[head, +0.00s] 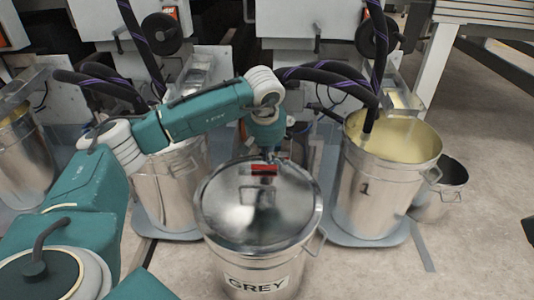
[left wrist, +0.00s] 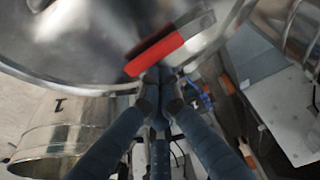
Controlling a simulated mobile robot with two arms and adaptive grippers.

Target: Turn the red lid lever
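The grey paint bucket (head: 240,272), labelled GREY, stands front centre with a shiny metal lid (head: 235,215) on it. The red lid lever (head: 264,169) lies across the lid's far part. It also shows in the left wrist view as a red bar (left wrist: 155,53) just beyond my fingertips. My left gripper (head: 270,154) reaches down at the far side of the lid, close to the lever. In the left wrist view its fingers (left wrist: 159,78) come together at the tips, with nothing seen between them. Whether they touch the lever is unclear. My right gripper is out of view.
An open bucket marked 1 (head: 385,195) with yellowish paint and a dark hose in it stands right of the grey bucket. Another metal bucket (head: 172,190) stands behind left. Machines with hoses line the back. Floor (head: 480,250) at the right is clear.

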